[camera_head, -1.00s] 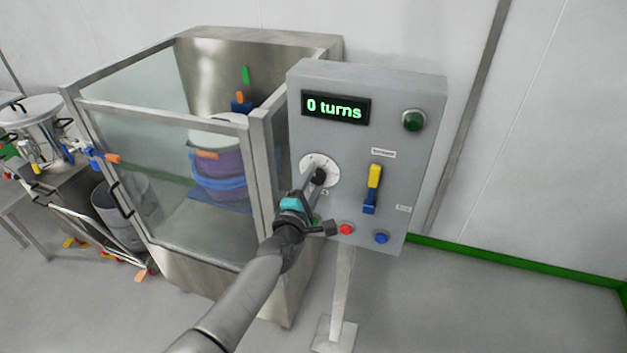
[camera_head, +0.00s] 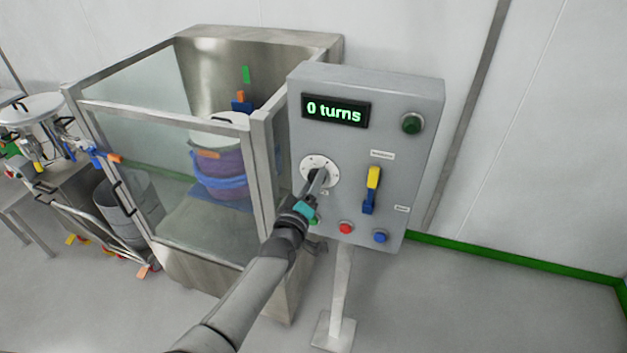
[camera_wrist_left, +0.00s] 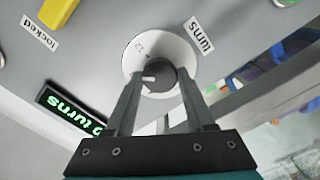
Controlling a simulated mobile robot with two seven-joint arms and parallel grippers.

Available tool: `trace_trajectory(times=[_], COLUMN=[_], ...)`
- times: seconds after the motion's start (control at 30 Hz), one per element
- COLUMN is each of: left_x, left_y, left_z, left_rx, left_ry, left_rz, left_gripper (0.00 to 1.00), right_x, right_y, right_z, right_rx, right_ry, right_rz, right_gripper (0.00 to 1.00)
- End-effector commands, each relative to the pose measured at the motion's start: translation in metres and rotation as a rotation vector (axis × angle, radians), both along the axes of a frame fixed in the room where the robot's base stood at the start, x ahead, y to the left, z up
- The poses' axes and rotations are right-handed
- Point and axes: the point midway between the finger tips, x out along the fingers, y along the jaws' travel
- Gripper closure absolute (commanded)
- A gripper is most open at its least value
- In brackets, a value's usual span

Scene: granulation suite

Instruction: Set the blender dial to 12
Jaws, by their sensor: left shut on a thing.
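The blender dial is a dark knob on a round white plate (camera_head: 331,165) on the grey control box (camera_head: 420,160). In the left wrist view the dark knob (camera_wrist_left: 160,82), with a white pointer mark, sits in front of the white plate (camera_wrist_left: 135,52). My left gripper (camera_head: 318,178) is shut on the knob, one finger on each side; its fingers (camera_wrist_left: 158,100) hide part of the knob. The display (camera_head: 336,110) above reads "0 turns". My right gripper is not in view.
A yellow and blue lever (camera_head: 372,190), a red button (camera_head: 346,228), a blue button (camera_head: 381,237) and a green lamp (camera_head: 413,123) are on the box. A glazed enclosure (camera_head: 160,165) with a purple drum (camera_head: 220,170) stands left. Floor to the right is clear.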

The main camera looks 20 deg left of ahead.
Motion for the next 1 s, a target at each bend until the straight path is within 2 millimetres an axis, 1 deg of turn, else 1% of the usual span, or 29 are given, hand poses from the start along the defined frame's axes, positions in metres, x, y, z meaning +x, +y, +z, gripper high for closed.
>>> trace_trajectory(times=[0.3,0.6,0.8,1.0], left_x=[0.000,0.000,0.000,0.000], left_y=[-0.001,-0.001,-0.001,-0.001], left_z=[0.000,0.000,0.000,0.000], left_rx=[0.300,0.561,0.688,0.768], left_ry=[-0.009,-0.017,-0.021,-0.024], left_rz=[0.000,-0.001,-0.001,-0.001], left_gripper=[1.00,1.00,1.00,1.00], right_x=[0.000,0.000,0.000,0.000], right_y=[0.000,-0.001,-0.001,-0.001], right_z=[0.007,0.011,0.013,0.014], right_rx=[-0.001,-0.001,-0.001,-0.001], right_ry=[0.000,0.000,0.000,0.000], right_rz=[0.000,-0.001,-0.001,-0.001], right_gripper=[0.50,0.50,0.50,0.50])
